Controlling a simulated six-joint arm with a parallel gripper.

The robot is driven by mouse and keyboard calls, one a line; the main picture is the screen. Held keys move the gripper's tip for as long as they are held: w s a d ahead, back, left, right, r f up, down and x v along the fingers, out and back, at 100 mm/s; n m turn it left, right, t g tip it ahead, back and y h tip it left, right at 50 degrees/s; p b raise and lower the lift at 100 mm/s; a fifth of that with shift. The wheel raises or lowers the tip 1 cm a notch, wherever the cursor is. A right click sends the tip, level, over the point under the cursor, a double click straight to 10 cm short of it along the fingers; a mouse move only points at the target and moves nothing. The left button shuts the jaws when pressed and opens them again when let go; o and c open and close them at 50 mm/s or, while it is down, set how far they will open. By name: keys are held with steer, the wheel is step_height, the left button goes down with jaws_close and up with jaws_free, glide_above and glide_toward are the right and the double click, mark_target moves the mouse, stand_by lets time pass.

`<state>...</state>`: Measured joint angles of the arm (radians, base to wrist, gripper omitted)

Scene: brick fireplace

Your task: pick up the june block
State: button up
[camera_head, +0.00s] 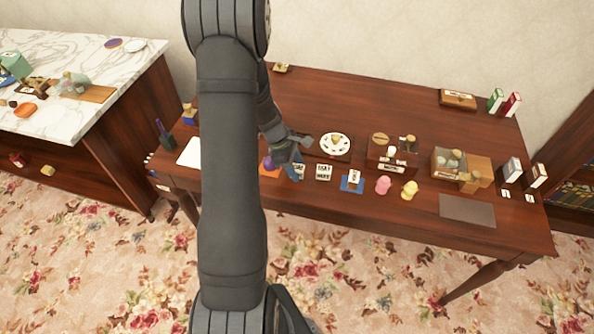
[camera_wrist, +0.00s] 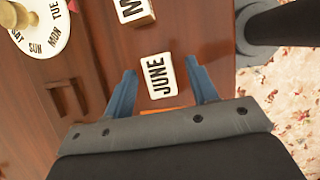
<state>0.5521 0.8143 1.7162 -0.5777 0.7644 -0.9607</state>
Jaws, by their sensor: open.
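The june block (camera_wrist: 156,76) is a white-topped block with "JUNE" in black letters. In the wrist view it lies on the brown table between my two blue fingertips, with a gap on each side. My gripper (camera_wrist: 160,68) is open and empty, its fingers pointing at the block. In the head view my gripper (camera_head: 294,168) is low over the table's front edge, and a white block there is partly hidden by it; its lettering is too small to read.
Another lettered block (camera_wrist: 135,10) lies just beyond, cut off by the frame. A white weekday dial (camera_wrist: 40,28) is at the upper left. In the head view, more white blocks (camera_head: 323,172), a blue mat (camera_head: 352,184) and pink and yellow figures sit to the right.

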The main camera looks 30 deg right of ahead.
steer(key=shift+s+d+f, duration=0.15)
steer(key=shift+d+f, duration=0.05)
steer(key=shift+f, duration=0.35)
steer(key=c, duration=1)
steer(key=shift+r, duration=0.1)
steer(key=shift+c, duration=0.2)
